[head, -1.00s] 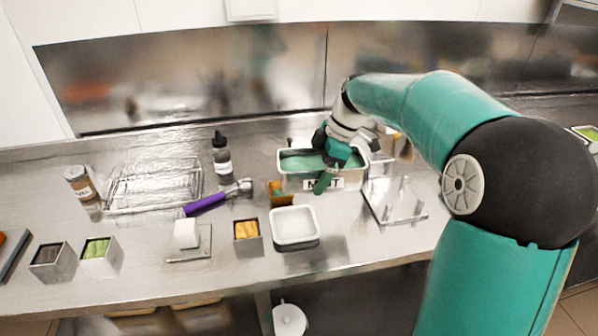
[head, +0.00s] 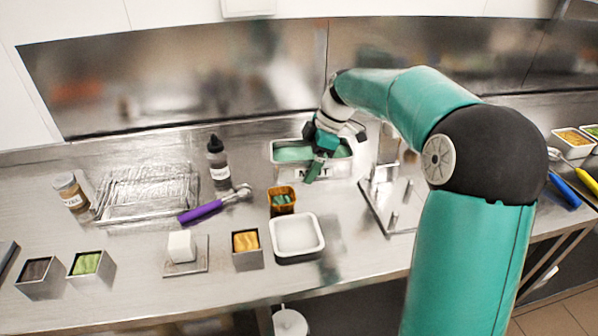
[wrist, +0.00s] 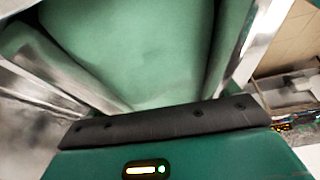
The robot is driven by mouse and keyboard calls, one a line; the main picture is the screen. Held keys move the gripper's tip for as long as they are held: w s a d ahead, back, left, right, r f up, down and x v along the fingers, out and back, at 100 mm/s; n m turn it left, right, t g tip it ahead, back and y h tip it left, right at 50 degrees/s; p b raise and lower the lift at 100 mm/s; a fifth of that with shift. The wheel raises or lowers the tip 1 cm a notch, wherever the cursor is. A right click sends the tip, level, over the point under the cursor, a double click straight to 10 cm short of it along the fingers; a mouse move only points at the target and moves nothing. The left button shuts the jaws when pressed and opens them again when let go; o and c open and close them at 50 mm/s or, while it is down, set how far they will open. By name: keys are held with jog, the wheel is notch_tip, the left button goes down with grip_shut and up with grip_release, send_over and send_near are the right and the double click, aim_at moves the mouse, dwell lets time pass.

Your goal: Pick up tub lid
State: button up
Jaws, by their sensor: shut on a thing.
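My gripper (head: 315,166) is at the front side of a metal tub (head: 277,162) with a pale green top and a partly hidden label on its front. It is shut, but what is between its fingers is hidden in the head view. In the wrist view a broad smooth green surface (wrist: 135,50) fills the middle, with shiny metal strips on both sides. A shallow white rectangular piece with a raised rim (head: 272,240) lies on the counter in front of the tub. I cannot tell whether it is the tub lid.
A small orange container (head: 282,197) stands between the white piece and the metal tub. A metal stand (head: 375,205) is close on the right. A dark bottle (head: 217,165), a purple-handled scoop (head: 200,211), a wire rack (head: 150,190) and small square tins (head: 247,261) are to the left.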

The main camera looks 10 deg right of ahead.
jog(key=w+f, duration=0.4)
jog(key=w, duration=0.1)
jog(key=w+f, duration=0.2)
jog(key=w, duration=0.1)
jog(key=shift+w+a+f, duration=0.2)
jog(key=shift+a+f, duration=0.05)
jog(key=shift+f, duration=0.15)
jog(key=shift+w+f, duration=0.2)
jog(key=shift+f, duration=0.15)
jog(key=shift+w+f, duration=0.1)
jog(key=shift+f, duration=1.45)
jog(key=shift+f, duration=0.1)
